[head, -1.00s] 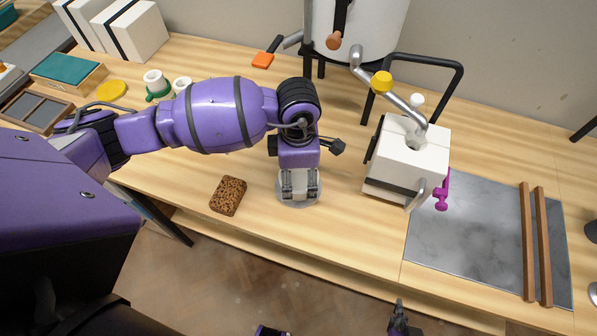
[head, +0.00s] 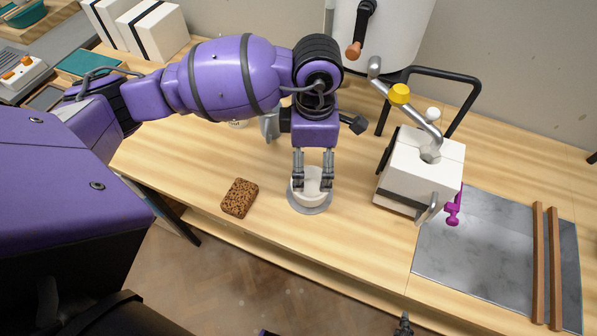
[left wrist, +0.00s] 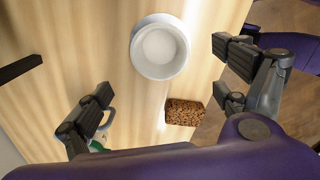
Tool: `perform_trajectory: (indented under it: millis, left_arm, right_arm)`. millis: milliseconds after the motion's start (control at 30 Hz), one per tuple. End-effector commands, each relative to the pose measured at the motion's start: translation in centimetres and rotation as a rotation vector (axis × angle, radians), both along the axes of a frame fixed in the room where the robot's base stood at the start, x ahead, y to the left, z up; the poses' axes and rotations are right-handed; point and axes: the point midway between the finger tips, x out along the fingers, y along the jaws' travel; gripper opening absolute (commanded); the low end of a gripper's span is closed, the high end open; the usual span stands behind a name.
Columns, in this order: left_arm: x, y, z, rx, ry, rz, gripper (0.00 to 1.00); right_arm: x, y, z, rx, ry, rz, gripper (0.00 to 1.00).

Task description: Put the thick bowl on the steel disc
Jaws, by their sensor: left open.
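The thick bowl (head: 311,196) is white and upright on the grey steel disc (head: 312,210), whose rim shows around its base. My left gripper (head: 313,186) points down over the bowl, its fingers overlapping it in the head view. In the left wrist view the bowl (left wrist: 159,48) lies beyond the open fingers (left wrist: 163,78), with clear space on both sides and nothing held. A dark tip at the bottom edge of the head view (head: 403,326) seems to be part of my right gripper; its jaws cannot be made out.
A brown speckled block (head: 239,197) lies left of the disc. A white box-shaped device (head: 420,170) with a lever stands to the right, before a large white drum (head: 382,35). A grey slab (head: 480,245) with two wooden strips lies farther right. Bare wood surrounds the disc.

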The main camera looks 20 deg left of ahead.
Motion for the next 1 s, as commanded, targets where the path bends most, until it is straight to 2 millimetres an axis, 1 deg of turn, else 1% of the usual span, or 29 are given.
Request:
perform_trajectory:
  millis: [33, 100, 267, 633, 1000]
  left_arm:
    - [0.3, -0.1, 1.1, -0.001, -0.008, -0.001, 0.91]
    - [0.2, 0.0, 1.9, 0.000, -0.006, -0.001, 0.91]
    - [0.2, 0.0, 3.0, 0.000, -0.004, -0.001, 0.91]
    - [0.2, -0.1, 3.1, 0.000, -0.004, -0.001, 0.91]
    - [0.2, -0.1, 3.1, 0.000, -0.004, -0.001, 0.91]
  right_arm:
    - [0.0, 0.0, 0.0, 0.001, 0.001, 0.001, 0.00]
    - [-0.1, 0.1, 0.0, 0.001, 0.001, 0.000, 0.00]
    - [-0.1, 0.2, 0.0, 0.005, 0.002, -0.004, 0.00]
    - [0.1, 0.5, 0.2, 0.012, -0.004, -0.012, 0.00]
    - [0.1, 0.4, 0.2, 0.010, -0.004, -0.009, 0.00]
